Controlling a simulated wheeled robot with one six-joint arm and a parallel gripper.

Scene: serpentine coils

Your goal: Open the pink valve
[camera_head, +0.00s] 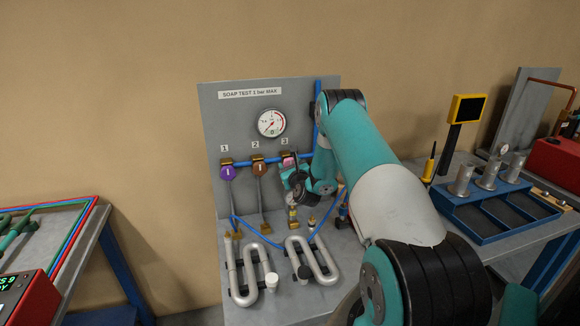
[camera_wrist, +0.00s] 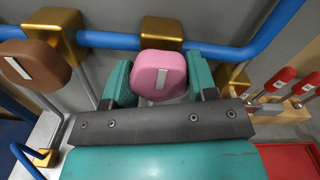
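In the head view the pink valve (camera_head: 287,160) sits under the number 3, partly covered by my arm. My gripper (camera_wrist: 160,80) has one teal finger on each side of the knob in the wrist view. The fingers lie close along the knob's left and right edges. I cannot tell whether they press on it. In the head view my gripper (camera_head: 298,182) is in front of the panel, by the pink valve.
A purple valve (camera_head: 228,173) and a brown valve (camera_head: 260,169) are to the left on the same pipe. A round gauge (camera_head: 271,123) is above. Silver coils (camera_head: 250,277) lie on the bench below. Red-capped items (camera_wrist: 285,78) stand at right in the wrist view.

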